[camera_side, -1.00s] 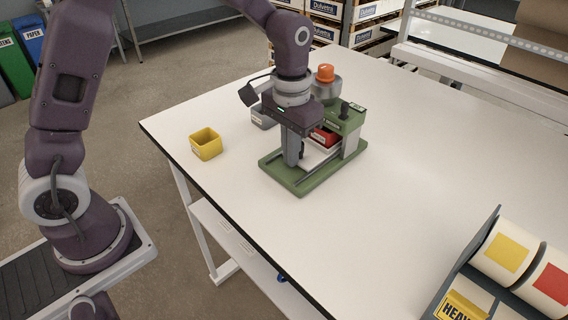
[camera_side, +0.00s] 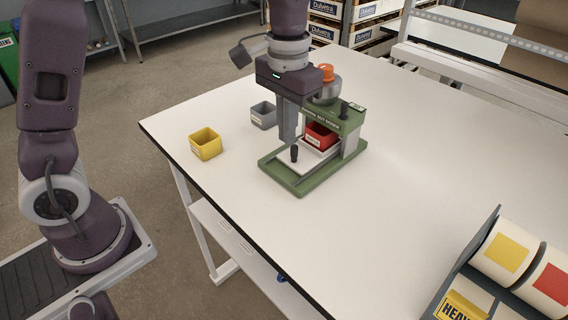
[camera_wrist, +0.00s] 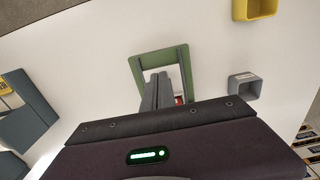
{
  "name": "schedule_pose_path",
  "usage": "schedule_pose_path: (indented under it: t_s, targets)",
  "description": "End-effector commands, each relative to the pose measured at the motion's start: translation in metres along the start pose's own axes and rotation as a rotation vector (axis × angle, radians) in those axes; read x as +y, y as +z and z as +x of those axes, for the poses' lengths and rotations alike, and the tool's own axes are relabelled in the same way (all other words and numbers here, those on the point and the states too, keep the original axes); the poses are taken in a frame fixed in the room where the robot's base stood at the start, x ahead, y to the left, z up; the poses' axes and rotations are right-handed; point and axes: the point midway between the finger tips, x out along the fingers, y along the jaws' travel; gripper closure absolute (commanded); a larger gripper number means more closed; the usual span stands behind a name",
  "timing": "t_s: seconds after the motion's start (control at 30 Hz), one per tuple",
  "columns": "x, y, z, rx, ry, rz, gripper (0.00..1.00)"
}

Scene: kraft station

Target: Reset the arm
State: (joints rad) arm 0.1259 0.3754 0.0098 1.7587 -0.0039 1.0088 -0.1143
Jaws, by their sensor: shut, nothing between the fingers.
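My gripper (camera_side: 289,141) is shut and empty. It points down in the side view, in front of the green machine (camera_side: 312,182) and over its near end. In the wrist view my gripper's fingers (camera_wrist: 162,78) lie together in front of the machine's green frame (camera_wrist: 158,58). In the wrist view the fingers hide most of this bin. A dark knob (camera_side: 294,154) stands just below my fingertips in the side view; I cannot tell the gap.
A grey bin (camera_side: 263,118) and a yellow bin (camera_side: 206,146) stand on the table (camera_side: 400,190) left of the machine. An orange-topped hopper (camera_side: 327,85) tops the machine. A label-roll rack (camera_side: 480,265) stands at the front right. The middle right of the table is clear.

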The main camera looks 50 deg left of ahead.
Motion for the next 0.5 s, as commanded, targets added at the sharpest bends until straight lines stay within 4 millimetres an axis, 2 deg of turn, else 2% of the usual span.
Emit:
schedule_pose_path:
  t_s: [0.27, 0.33, 0.43, 0.5]
  targets:
    - [0.000, 0.000, -0.002, 0.001, 0.000, 0.000, 1.00]
    - [-0.002, 0.005, -0.010, 0.017, 0.003, -0.001, 1.00]
    - [-0.011, 0.033, -0.042, 0.091, 0.011, -0.003, 1.00]
    - [-0.020, 0.069, -0.069, 0.170, 0.016, -0.004, 1.00]
